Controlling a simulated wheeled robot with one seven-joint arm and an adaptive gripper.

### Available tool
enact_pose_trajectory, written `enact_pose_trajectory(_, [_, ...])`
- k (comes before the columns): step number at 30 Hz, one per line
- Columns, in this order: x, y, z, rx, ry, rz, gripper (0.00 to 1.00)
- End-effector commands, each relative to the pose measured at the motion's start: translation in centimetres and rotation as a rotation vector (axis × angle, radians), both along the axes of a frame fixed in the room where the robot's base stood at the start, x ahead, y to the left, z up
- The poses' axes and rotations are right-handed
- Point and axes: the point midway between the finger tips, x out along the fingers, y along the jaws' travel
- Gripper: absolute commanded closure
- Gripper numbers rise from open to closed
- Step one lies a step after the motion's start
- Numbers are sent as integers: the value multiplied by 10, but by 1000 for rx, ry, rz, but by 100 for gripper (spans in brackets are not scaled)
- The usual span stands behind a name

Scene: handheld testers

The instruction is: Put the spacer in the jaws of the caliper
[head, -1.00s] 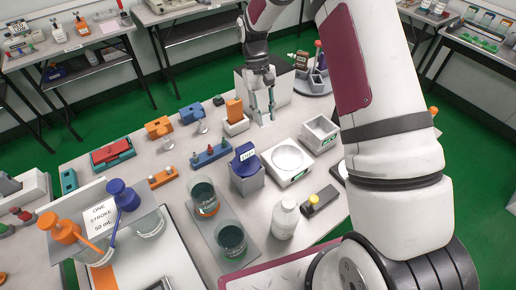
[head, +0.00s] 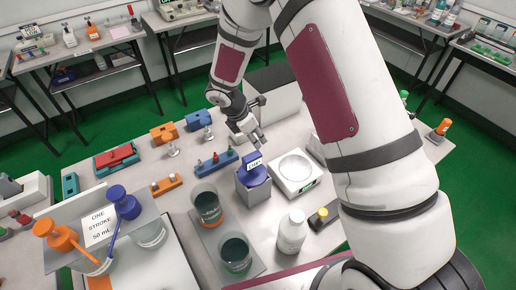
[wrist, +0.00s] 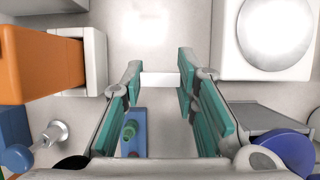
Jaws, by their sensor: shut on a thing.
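My gripper (head: 259,139) is above the middle of the table, behind the blue-topped grey container. In the wrist view its teal-padded fingers (wrist: 160,77) are shut on a small white block, the spacer (wrist: 160,81), held crosswise at the fingertips. The spacer is too small to make out in the head view. An orange body with a pale grey jaw-like part, seemingly the caliper (wrist: 35,65), lies left of the fingers in the wrist view, apart from the spacer. My arm hides it in the head view.
A white balance (head: 296,172) is right of the gripper. The blue-topped container (head: 253,180) and a blue rack (head: 216,163) stand close in front. An orange tester (head: 163,133) and a blue tester (head: 198,120) are to the left. A large grey box (head: 272,88) is behind.

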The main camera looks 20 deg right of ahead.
Motion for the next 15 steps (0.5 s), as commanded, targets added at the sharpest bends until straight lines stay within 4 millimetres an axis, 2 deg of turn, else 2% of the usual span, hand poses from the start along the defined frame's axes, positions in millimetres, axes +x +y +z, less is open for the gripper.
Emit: enact_pose_trajectory(15, [0, 0, -50, 0, -1, -3, 100])
